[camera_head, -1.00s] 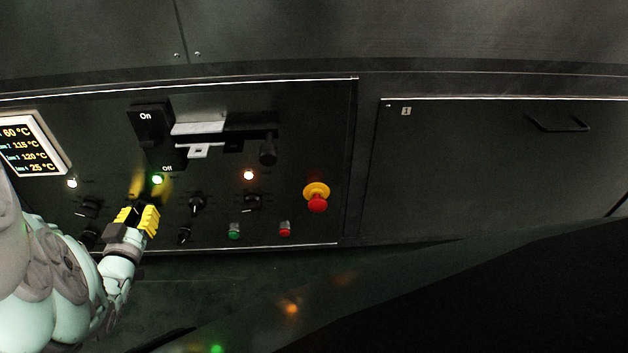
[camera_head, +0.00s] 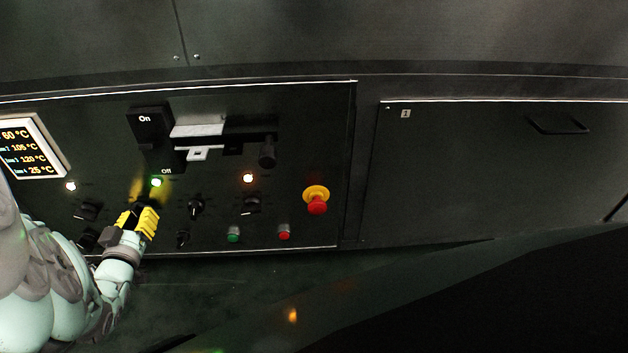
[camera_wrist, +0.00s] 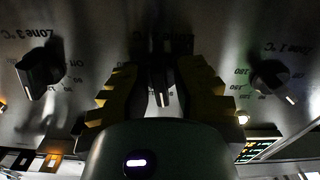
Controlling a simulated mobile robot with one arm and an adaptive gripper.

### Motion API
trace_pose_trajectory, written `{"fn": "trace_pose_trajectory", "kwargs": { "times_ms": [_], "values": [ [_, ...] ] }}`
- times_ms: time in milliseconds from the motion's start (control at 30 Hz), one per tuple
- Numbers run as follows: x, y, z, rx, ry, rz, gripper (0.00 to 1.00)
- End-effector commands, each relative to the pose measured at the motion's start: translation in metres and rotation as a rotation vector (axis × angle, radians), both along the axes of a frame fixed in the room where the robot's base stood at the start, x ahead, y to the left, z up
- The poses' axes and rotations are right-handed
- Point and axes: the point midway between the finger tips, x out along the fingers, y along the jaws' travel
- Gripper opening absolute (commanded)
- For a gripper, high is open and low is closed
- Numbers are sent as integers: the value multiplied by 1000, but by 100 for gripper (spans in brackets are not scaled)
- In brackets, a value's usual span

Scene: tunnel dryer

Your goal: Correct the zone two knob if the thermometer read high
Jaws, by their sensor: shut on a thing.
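My gripper (camera_head: 137,216) has yellow fingers and is at the lower left of the control panel (camera_head: 310,120). The wrist view shows its fingers (camera_wrist: 160,95) shut on the dark zone two knob (camera_wrist: 160,85), one on each side. This knob sits between the knob labelled Zone 3 (camera_wrist: 40,72) and the knob labelled Zone 1 (camera_wrist: 272,80). In the head view my gripper covers the zone two knob. The temperature display (camera_head: 28,146) at the left reads 60, 105, 120 and 25 °C from top to bottom. No separate thermometer shows.
A big On/Off lever (camera_head: 151,124) is higher up. A red emergency stop (camera_head: 317,204) on yellow, a green button (camera_head: 233,234) and a red button (camera_head: 284,232) are to the right.

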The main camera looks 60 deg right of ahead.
Motion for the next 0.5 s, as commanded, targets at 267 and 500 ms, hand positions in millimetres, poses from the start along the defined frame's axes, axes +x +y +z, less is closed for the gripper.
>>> {"fn": "trace_pose_trajectory", "kwargs": {
  "times_ms": [267, 500],
  "values": [
    [0, 1, -3, -39, 66, 4, 0],
    [-1, 1, -4, -69, 108, 5, 0]
  ]
}}
